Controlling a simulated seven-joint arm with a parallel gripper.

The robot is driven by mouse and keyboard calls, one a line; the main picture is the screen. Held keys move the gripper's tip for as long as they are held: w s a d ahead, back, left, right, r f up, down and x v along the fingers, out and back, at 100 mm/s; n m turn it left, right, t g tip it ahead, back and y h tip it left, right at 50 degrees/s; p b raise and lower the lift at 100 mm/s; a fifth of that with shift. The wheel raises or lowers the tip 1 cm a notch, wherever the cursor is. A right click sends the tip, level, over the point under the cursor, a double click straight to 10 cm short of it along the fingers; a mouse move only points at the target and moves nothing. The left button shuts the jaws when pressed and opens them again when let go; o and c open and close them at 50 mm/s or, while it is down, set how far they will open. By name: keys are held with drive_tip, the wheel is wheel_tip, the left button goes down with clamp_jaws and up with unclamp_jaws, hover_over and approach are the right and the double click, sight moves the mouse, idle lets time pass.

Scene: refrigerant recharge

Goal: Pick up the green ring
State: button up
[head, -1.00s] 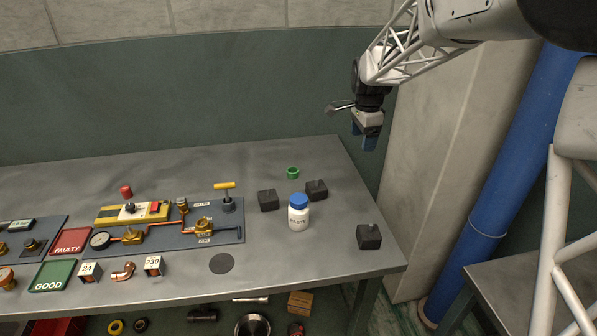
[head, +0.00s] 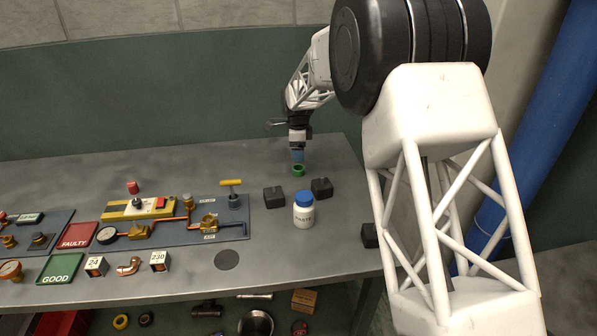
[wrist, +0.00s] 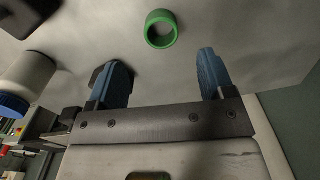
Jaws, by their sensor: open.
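The green ring (head: 298,171) lies on the grey table near its back right part. In the wrist view the green ring (wrist: 161,29) sits ahead of the fingers, roughly centred between them, with its opening visible. My gripper (head: 298,156) is just above the ring in the head view. In the wrist view my gripper (wrist: 160,75) has its two blue fingers spread apart with nothing between them. It does not touch the ring there; the exact height gap is hard to tell.
A white bottle with a blue lid (head: 303,211) and black blocks (head: 274,197) (head: 321,188) stand in front of the ring. A panel with copper pipes and a yellow T-handle (head: 231,184) is to the left. The table behind and left of the ring is clear.

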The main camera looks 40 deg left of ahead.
sight(298, 168)
idle(0.3)
drive_tip(key=shift+f, duration=1.35)
drive_tip(key=shift+w+f, duration=0.1)
drive_tip(key=shift+f, duration=2.5)
drive_tip(key=c, duration=1)
drive_tip(key=shift+o, duration=0.2)
